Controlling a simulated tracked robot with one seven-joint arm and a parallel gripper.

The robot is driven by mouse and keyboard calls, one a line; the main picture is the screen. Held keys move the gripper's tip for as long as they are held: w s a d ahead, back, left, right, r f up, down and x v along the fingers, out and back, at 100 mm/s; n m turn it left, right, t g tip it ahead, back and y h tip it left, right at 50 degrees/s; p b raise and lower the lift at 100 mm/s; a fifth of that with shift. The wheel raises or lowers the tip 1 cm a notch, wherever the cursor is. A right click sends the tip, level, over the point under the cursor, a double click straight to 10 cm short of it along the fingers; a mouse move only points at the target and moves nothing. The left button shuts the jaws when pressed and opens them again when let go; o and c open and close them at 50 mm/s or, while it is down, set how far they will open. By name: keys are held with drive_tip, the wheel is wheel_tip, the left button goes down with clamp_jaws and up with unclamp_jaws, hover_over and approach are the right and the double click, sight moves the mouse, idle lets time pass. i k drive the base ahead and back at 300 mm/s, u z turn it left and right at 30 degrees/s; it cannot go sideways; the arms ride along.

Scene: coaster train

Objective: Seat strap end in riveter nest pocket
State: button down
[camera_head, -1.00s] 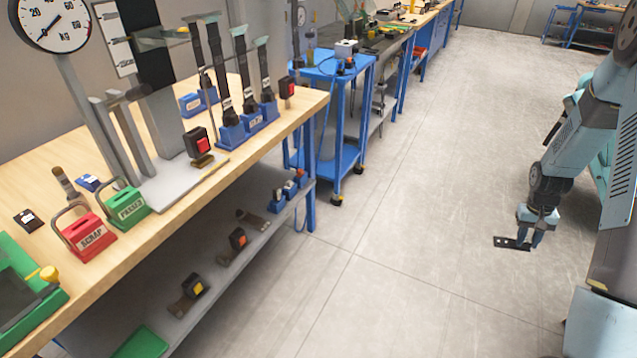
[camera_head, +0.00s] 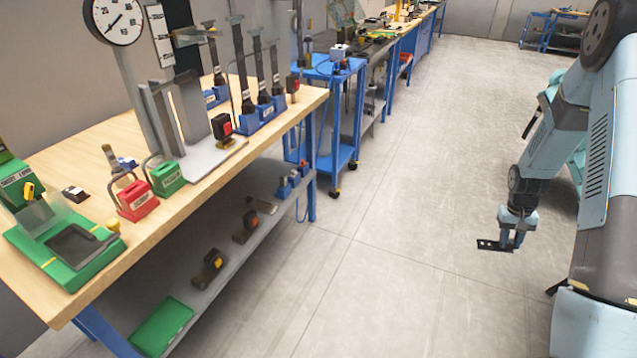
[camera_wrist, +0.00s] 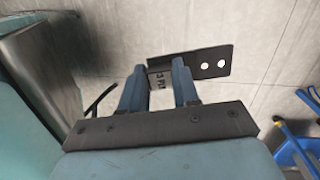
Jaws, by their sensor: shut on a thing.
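My gripper (camera_head: 510,243) is at the right of the head view, over the bare floor and well apart from the benches. It is shut on a short dark strap end (camera_head: 487,244), which sticks out to the left. In the wrist view my gripper (camera_wrist: 167,78) has its two blue fingers around the strap end (camera_wrist: 211,62). The strap end is a flat black piece with two round holes near its free end and small white print between the fingers.
A wooden bench (camera_head: 195,201) runs along the left, with a green fixture (camera_head: 65,250), a red block (camera_head: 137,200), a green block (camera_head: 169,177), a dial scale (camera_head: 116,18) and straps in blue stands. A blue cart (camera_head: 340,125) stands beyond it. The middle floor (camera_head: 400,200) is clear.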

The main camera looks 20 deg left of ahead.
sight(73, 241)
drive_tip(key=z, duration=2.3)
drive_tip(key=i, duration=0.1)
drive_tip(key=u, duration=3.15)
